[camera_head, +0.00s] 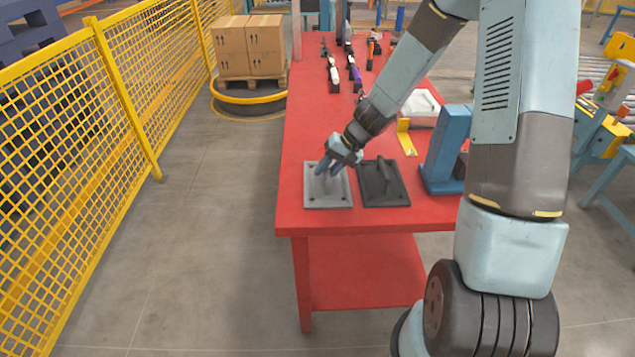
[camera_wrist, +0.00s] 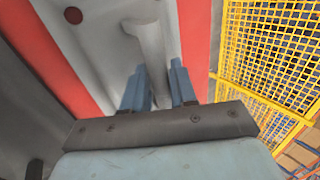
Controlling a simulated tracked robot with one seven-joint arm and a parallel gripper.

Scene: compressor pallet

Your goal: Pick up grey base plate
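The grey base plate (camera_head: 327,198) lies flat on the red table's near left part. It is light grey and square, with bolt spots at its corners and an upright handle. My gripper (camera_head: 328,168) is right over it and hides much of the handle. In the wrist view the light grey plate (camera_wrist: 95,45) fills the upper middle. Its handle (camera_wrist: 150,42) runs down between the two blue fingers of my gripper (camera_wrist: 157,82). The fingers are apart, one on each side of the handle. I cannot make out firm contact.
A dark base plate (camera_head: 395,192) with a handle lies close on the right. A blue bracket (camera_head: 443,160) and a yellow angle piece (camera_head: 405,138) stand further right. Several small tools lie at the far end of the red table (camera_head: 300,130). A yellow mesh fence (camera_head: 70,150) stands left.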

